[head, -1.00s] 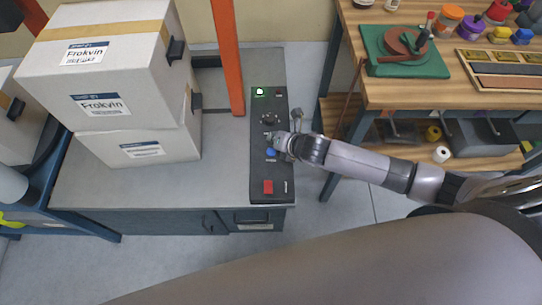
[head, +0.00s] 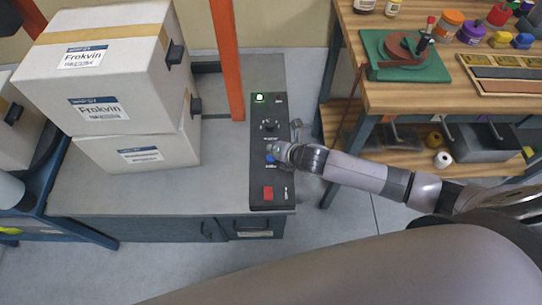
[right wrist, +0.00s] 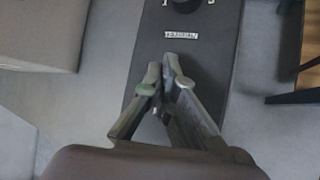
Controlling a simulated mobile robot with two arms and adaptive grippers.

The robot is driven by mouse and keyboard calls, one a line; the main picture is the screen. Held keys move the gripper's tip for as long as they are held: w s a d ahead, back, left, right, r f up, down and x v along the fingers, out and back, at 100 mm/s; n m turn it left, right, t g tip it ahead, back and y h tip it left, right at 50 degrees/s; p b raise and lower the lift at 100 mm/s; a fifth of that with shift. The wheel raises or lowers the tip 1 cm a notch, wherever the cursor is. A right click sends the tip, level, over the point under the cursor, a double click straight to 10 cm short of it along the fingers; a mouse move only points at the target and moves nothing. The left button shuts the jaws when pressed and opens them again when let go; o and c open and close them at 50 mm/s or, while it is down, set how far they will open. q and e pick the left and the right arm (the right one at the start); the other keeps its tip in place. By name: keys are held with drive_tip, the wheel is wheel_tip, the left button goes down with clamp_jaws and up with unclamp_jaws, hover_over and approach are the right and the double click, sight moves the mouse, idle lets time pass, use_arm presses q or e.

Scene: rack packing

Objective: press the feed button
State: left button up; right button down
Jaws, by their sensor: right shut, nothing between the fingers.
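The dark control panel (head: 257,178) lies along the right edge of the grey bench. The small labels are too blurred in the head view to show which is the feed button. My left gripper is not in view.
Two stacked white boxes (head: 98,107) stand on the bench left of the panel. An orange post (head: 227,60) rises behind it. A wooden workbench (head: 400,94) with tools and jars stands at the right. Bare bench top lies between boxes and panel.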

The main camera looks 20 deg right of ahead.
drive_tip(key=shift+f, duration=0.1)
idle(0.6)
drive_tip(key=shift+f, duration=0.35)
drive_tip(key=shift+f, duration=0.45)
idle(0.5)
idle(0.3)
drive_tip(key=shift+r+p, duration=0.8)
drive_tip(key=shift+r, duration=0.1)
wheel_tip(320, 180, up, 5)
drive_tip(key=p, duration=0.5)
drive_tip(key=shift+p, duration=0.3)
